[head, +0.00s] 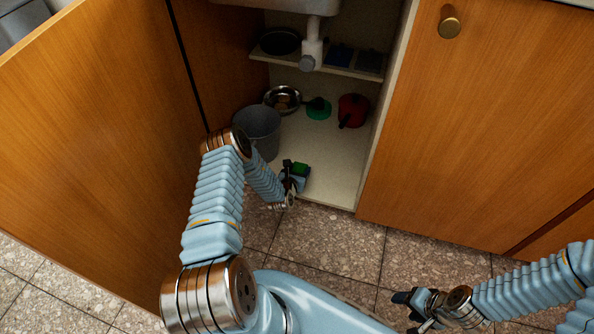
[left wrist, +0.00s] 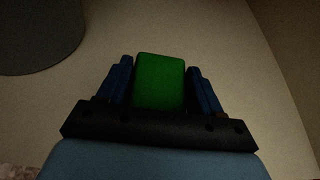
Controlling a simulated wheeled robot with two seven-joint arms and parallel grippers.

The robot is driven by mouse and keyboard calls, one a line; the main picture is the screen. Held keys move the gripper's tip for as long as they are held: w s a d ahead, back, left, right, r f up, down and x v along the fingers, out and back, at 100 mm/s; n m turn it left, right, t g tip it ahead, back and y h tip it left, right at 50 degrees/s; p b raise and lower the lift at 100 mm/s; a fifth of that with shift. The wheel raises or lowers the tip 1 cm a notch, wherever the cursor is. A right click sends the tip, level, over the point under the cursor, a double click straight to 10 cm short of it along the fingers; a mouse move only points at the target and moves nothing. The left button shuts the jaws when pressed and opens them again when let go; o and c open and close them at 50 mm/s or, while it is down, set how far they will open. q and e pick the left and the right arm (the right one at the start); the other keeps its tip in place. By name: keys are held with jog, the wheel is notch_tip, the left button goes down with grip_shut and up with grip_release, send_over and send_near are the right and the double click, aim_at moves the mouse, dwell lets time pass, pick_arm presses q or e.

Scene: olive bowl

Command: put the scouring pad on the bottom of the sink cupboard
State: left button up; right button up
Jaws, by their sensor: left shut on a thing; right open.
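The scouring pad (left wrist: 160,82) is a small green block between the two fingers of my left gripper (left wrist: 160,85) in the left wrist view. In the head view the green pad (head: 300,168) shows at the end of my left gripper (head: 296,174), just inside the front edge of the open sink cupboard. The gripper is shut on it, over the pale cupboard bottom (head: 335,165). I cannot tell whether the pad touches the bottom. My right gripper (head: 412,308) is open and empty, over the floor tiles outside the cupboard.
A grey bucket (head: 262,128) stands left of my left gripper; it also shows in the left wrist view (left wrist: 40,35). Further back are a metal bowl (head: 283,98), a green item (head: 319,109) and a red item (head: 352,110). A shelf (head: 330,64) hangs above. The cupboard bottom's right front is clear.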

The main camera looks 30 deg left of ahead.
pick_arm(q)
jog(key=o, duration=1.1)
jog(key=shift+o, duration=0.2)
